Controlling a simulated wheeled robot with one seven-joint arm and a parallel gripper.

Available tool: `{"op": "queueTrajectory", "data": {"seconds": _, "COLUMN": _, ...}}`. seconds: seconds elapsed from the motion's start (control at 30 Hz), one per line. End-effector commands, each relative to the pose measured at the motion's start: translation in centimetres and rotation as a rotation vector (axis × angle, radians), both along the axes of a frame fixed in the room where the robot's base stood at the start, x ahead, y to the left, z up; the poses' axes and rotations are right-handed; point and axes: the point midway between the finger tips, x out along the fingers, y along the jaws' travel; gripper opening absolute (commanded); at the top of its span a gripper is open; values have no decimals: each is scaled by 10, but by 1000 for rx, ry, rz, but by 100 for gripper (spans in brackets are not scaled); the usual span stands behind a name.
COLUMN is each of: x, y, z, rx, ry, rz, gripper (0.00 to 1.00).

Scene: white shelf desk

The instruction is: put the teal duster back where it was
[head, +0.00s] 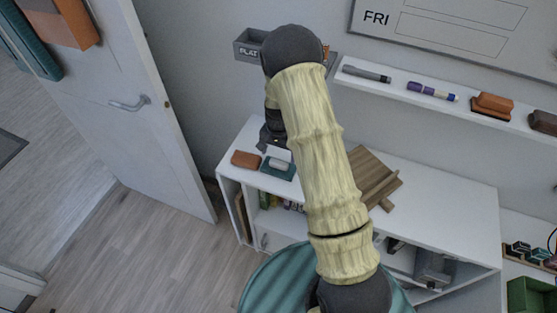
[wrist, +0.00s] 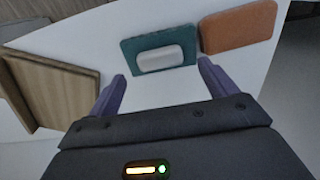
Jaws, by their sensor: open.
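The teal duster (head: 280,174) lies flat on the left end of the white desk top, with a pale grey grip on its upper side. In the wrist view the teal duster (wrist: 130,48) is just ahead of my fingertips. My gripper (wrist: 162,74) is open and empty, its two purple fingers spread apart and pointing toward the duster's near edge. Whether the fingertips touch the desk cannot be told. In the head view my gripper (head: 270,145) is over the desk by the duster, partly hidden by my own arm.
An orange-brown block (head: 245,159) lies close left of the duster; it also shows in the wrist view (wrist: 238,27). A wooden stand (head: 376,178) is to the right. A wall ledge (head: 400,90) holds markers and another orange duster (head: 492,105). The desk's right part is clear.

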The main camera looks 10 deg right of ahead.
Motion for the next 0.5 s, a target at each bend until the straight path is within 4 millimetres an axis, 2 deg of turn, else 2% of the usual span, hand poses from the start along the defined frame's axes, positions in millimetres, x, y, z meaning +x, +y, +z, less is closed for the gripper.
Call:
{"op": "queueTrajectory", "data": {"seconds": 0.3, "x": 1, "y": 0, "z": 55, "rx": 0, "ry": -4, "rz": -1, "gripper": 85}}
{"op": "queueTrajectory", "data": {"seconds": 0.5, "x": 0, "y": 0, "z": 71, "rx": 0, "ry": 0, "rz": -1, "gripper": 85}}
